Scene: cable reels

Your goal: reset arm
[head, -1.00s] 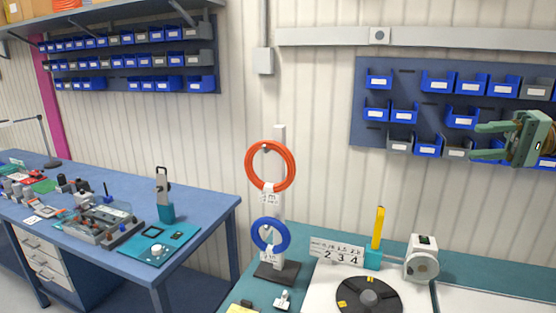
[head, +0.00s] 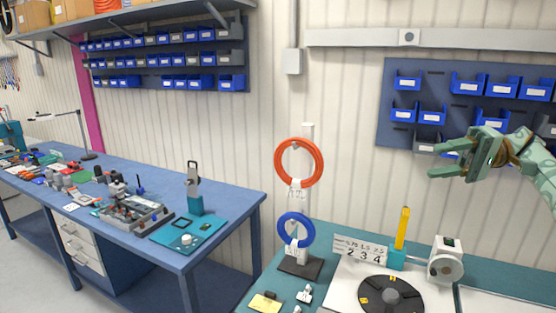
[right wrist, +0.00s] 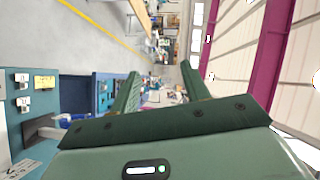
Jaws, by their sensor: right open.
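My right gripper (head: 452,158) is at the right of the head view, raised in front of the wall bins. Its two green fingers point left and stand apart, with nothing between them. In the right wrist view the fingers (right wrist: 160,88) are also spread, with only the distant room between them. My left gripper is in neither view.
An orange cable reel (head: 317,163) and a blue reel (head: 310,230) hang on an upright stand (head: 307,205). A black turntable (head: 389,294), a yellow-topped post (head: 402,228) and a number card (head: 360,249) are on the green bench. A blue bench (head: 150,180) stands left.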

